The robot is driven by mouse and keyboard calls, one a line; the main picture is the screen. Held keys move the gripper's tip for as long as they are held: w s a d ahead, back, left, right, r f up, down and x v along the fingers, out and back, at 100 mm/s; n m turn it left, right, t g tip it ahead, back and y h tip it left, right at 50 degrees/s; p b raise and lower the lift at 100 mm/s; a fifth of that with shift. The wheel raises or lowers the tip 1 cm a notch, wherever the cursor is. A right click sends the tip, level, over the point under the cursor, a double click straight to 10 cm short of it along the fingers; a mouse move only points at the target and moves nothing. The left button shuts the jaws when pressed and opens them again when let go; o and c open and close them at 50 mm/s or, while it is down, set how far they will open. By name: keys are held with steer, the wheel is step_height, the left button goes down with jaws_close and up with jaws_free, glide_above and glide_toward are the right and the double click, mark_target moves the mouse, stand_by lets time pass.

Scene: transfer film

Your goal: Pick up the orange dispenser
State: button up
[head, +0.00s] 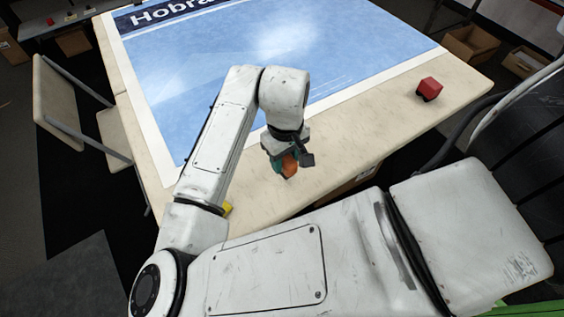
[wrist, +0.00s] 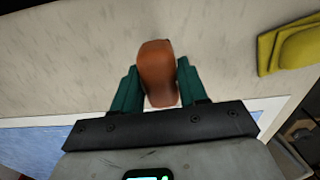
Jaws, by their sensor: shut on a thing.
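The orange dispenser (head: 290,165) is between the fingers of my gripper (head: 283,160) near the front edge of the table. In the wrist view the orange dispenser (wrist: 156,72) stands out between the two green fingers of my gripper (wrist: 158,88), which are shut on it. Its lower part is hidden by the gripper. I cannot tell whether it touches the tabletop.
The pale table (head: 372,132) bears a large blue printed sheet (head: 300,60). A red block-like thing (head: 429,88) sits at the right. A yellow thing (wrist: 288,48) shows in the wrist view, mostly hidden by my arm in the head view. A chair (head: 62,105) stands at the left.

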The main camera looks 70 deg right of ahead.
steer(key=s+r, duration=0.2)
steer(key=r, duration=0.1)
steer(key=s+r, duration=0.1)
steer(key=shift+s+a+r, duration=0.2)
steer(key=shift+s+a, duration=0.05)
steer(key=shift+s, duration=0.1)
steer(key=s+a+r, duration=0.1)
steer(key=s+r, duration=0.1)
steer(key=s, duration=0.2)
steer(key=s+a+r+p, duration=0.1)
steer(key=s+r, duration=0.1)
steer(key=s, duration=0.3)
steer(key=shift+s+r, duration=0.2)
steer(key=shift+r, duration=0.05)
